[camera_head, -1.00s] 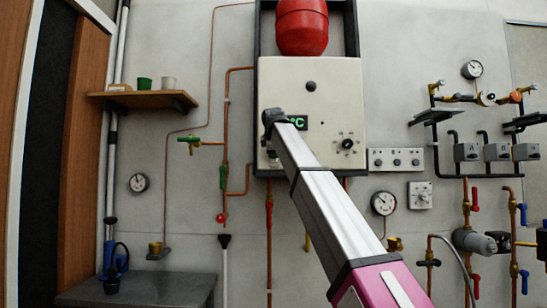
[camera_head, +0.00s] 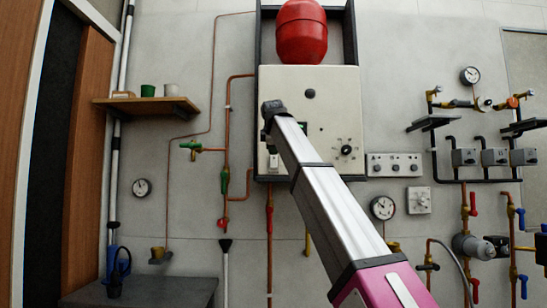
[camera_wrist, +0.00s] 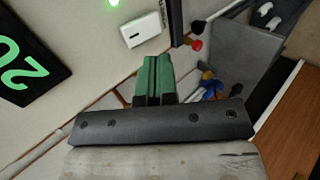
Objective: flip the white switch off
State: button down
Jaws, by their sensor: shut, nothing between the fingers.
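The white switch (camera_head: 273,161) sits low on the left of the cream boiler panel (camera_head: 330,90). In the wrist view the white switch (camera_wrist: 144,29) is a small white block with a dark mark on it, fully in sight. My gripper (camera_wrist: 154,60) shows there as two green fingers pressed together with nothing between them. The fingertips appear just below the switch in that picture, with a gap between; I cannot tell the depth. In the head view my arm's end covers part of the panel above the switch, and the fingers cannot be made out.
A display with green digits (camera_wrist: 20,65) is left of my fingers; my arm mostly hides it in the head view. A knob (camera_head: 346,149) is on the panel's right. A red vessel (camera_head: 302,30) hangs above. Copper pipes and a shelf (camera_head: 150,106) are left.

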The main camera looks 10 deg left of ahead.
jog(key=v, duration=0.7)
jog(key=shift+w, duration=0.15)
jog(key=shift+f+g, duration=0.4)
jog(key=shift+f, duration=0.25)
